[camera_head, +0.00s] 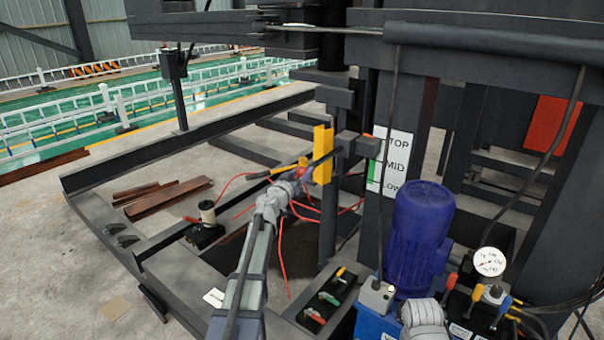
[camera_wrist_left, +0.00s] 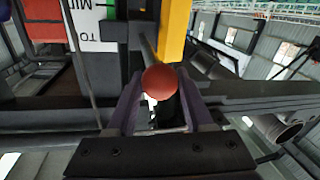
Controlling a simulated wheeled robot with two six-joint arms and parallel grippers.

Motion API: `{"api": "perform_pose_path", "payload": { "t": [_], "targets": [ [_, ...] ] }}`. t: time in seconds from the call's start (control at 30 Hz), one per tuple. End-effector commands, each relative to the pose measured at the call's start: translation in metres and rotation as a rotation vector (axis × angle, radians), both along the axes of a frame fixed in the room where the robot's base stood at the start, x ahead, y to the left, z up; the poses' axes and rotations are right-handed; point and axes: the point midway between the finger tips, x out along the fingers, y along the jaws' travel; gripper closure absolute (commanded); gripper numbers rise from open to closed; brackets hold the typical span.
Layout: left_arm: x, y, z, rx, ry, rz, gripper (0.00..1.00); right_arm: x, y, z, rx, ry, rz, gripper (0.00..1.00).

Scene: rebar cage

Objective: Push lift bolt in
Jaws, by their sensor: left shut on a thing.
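The lift bolt is a dark rod with a red ball end (camera_wrist_left: 162,82), seen close up in the left wrist view. My left gripper (camera_wrist_left: 160,100) is shut on it, with its purple fingers on either side of the ball. In the head view, my left gripper (camera_head: 302,171) is at the near side of a yellow bracket (camera_head: 322,154). The rod runs from the gripper toward a dark block (camera_head: 352,146) beside the bracket. How deep the bolt sits in the block is hidden.
A white TOP/MID/LOW sign (camera_head: 391,162) is on the column just right of the bracket. A blue motor (camera_head: 418,238), a pressure gauge (camera_head: 489,262) and levers stand at the lower right. Red cables (camera_head: 283,250) hang near my left arm. Dark frame beams surround the area.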

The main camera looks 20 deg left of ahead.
Motion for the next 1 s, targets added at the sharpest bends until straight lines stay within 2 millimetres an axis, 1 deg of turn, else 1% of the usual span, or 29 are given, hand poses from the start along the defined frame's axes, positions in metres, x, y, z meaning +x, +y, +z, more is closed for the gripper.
{"api": "perform_pose_path", "payload": {
  "t": [0.07,0.17,0.3,0.4,0.67,0.7,0.93,1.0],
  "targets": [
    [0.001,0.0,0.0,0.0,0.0,0.0,1.0,0.0,0.0,0.0,0.0,0.0,0.0,1.0],
    [0.011,-0.001,0.0,0.0,0.0,0.0,1.0,0.0,0.0,0.0,0.0,0.0,0.0,1.0],
    [0.036,-0.006,0.0,0.0,0.0,-0.001,1.0,0.0,0.0,0.0,0.0,0.0,0.0,1.0],
    [0.049,-0.01,0.0,0.0,0.0,0.0,1.0,0.0,0.0,0.0,0.0,0.0,0.0,1.0],
    [0.05,-0.011,0.0,-0.001,-0.001,0.001,1.0,0.0,0.0,0.0,0.0,0.0,0.0,1.0],
    [0.05,-0.011,0.001,-0.002,-0.001,0.001,0.46,0.0,0.0,0.0,0.0,0.0,0.0,1.0],
    [0.049,-0.011,0.0,-0.001,0.0,0.001,0.2,0.0,0.0,0.0,0.0,0.0,0.0,1.0],
    [0.049,-0.011,0.0,-0.001,0.0,0.001,0.19,0.0,0.0,0.0,0.0,0.0,0.0,1.0]
  ]
}}
